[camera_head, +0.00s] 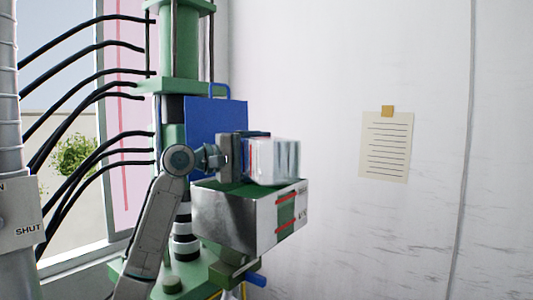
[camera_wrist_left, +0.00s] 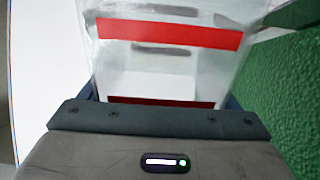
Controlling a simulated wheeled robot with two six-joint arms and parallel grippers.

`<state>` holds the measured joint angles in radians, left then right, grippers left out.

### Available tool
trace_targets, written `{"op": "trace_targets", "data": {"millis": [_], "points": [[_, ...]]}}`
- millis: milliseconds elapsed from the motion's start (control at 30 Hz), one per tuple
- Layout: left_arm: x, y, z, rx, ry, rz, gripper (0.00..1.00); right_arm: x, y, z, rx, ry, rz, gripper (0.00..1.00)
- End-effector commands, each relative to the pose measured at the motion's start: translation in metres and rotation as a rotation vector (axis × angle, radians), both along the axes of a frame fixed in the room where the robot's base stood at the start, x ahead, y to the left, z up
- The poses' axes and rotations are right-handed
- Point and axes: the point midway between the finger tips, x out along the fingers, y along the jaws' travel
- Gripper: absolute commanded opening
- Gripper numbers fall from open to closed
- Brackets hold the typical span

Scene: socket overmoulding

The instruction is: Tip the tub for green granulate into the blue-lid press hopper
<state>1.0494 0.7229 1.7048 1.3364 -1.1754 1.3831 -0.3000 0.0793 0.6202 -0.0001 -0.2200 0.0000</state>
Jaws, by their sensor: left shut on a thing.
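The tub (camera_head: 274,161) is a pale, translucent box in the head view, held over the hopper. It fills the middle of the left wrist view (camera_wrist_left: 165,60), with red bands across it. My left gripper (camera_head: 258,149) is shut on the tub, coming in from the left. The tub seems turned on its side; I cannot tell whether anything is inside. The press hopper (camera_head: 235,218) is a grey metal box with red stripes, just below the tub. Green granulate (camera_head: 225,187) shows in its top and at the right of the wrist view (camera_wrist_left: 300,90). The blue lid (camera_head: 215,118) stands raised behind.
The green press column (camera_head: 180,45) rises behind the hopper, with black hoses (camera_head: 90,70) running left. A grey pipe marked SHUT (camera_head: 25,232) stands at the left edge. A paper note (camera_head: 386,147) hangs on the white wall. The space right of the hopper looks free.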

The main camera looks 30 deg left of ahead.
Motion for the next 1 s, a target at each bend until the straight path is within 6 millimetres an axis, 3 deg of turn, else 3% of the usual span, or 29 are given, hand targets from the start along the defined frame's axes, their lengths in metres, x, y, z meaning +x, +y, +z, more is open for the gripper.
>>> {"op": "trace_targets", "data": {"millis": [267, 600, 1000], "points": [[-0.001, -0.001, 0.0, 0.016, -0.011, 0.0, 0.24, 0.0, 0.0, 0.0, 0.0, 0.0, 0.0, 0.36], [-0.017, -0.026, -0.007, 0.231, -0.159, 0.0, 0.24, 0.0, 0.0, -0.004, 0.0, 0.0, 0.0, 0.36], [-0.023, -0.034, -0.008, 0.279, -0.192, -0.002, 0.24, 0.0, 0.0, -0.004, 0.0, 0.0, 0.0, 0.36]]}}
